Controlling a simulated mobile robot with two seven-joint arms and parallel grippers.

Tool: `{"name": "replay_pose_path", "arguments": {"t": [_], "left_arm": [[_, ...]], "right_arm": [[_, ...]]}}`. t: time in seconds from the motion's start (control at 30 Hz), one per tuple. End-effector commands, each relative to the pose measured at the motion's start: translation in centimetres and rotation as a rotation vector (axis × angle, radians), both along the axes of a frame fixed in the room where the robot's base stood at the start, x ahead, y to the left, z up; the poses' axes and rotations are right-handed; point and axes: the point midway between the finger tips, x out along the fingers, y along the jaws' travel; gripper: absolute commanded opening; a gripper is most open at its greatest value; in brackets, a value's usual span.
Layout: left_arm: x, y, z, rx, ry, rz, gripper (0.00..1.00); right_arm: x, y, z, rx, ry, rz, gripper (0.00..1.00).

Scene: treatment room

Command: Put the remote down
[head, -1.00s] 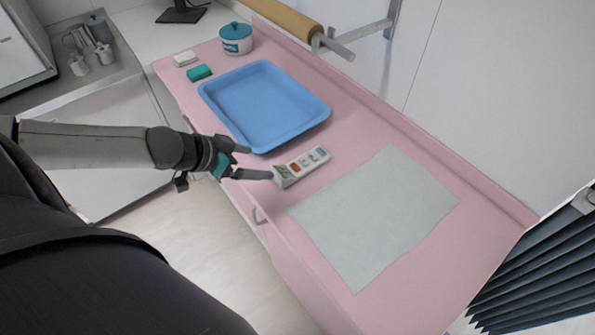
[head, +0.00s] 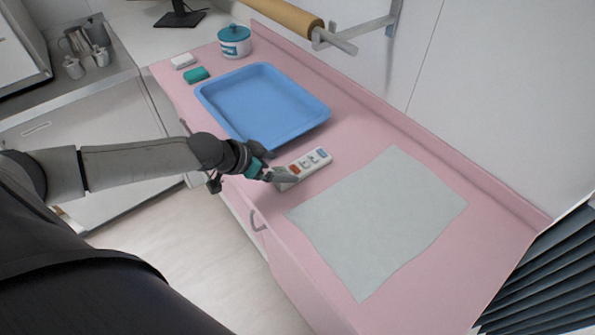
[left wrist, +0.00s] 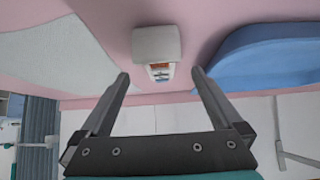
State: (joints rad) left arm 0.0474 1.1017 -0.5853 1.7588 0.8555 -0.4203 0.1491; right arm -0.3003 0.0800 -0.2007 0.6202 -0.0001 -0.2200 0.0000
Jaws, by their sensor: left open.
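The remote (head: 312,160), white with orange and blue buttons, appears to lie on the pink counter (head: 340,140), between the blue tray and the pale cloth. My left gripper (head: 282,176) is at its near left end, reaching in from the left over the counter's front edge. In the left wrist view my left gripper (left wrist: 161,76) has its two fingers spread. The remote (left wrist: 157,44) shows beyond and between the fingertips, with a clear gap to each side. Whether the remote touches a finger is unclear in the head view. My right gripper is not in view.
The blue tray (head: 208,99) lies behind the remote, and the pale cloth (head: 380,220) lies to its right. A teal-lidded pot (head: 234,42), a green block (head: 196,74) and a white block (head: 183,61) stand at the far end. A wall runs along the back.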

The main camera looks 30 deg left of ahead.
Motion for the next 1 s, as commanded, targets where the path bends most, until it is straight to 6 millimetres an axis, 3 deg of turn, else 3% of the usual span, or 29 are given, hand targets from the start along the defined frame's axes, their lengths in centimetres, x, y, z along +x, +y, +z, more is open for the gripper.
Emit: {"name": "replay_pose_path", "arguments": {"t": [0.17,0.5,0.83,1.0], "left_arm": [[0.6,-0.3,-0.6,-0.002,-0.001,0.001,1.00],[3.2,-1.5,-3.7,-0.002,0.000,0.002,1.00],[3.6,-1.6,-4.0,0.000,0.001,0.000,1.00],[3.6,-1.6,-4.0,0.000,0.000,0.000,0.82]], "right_arm": [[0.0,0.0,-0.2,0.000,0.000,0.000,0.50],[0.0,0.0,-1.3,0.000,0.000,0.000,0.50],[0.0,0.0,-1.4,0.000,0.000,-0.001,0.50],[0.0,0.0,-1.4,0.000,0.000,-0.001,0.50]]}}
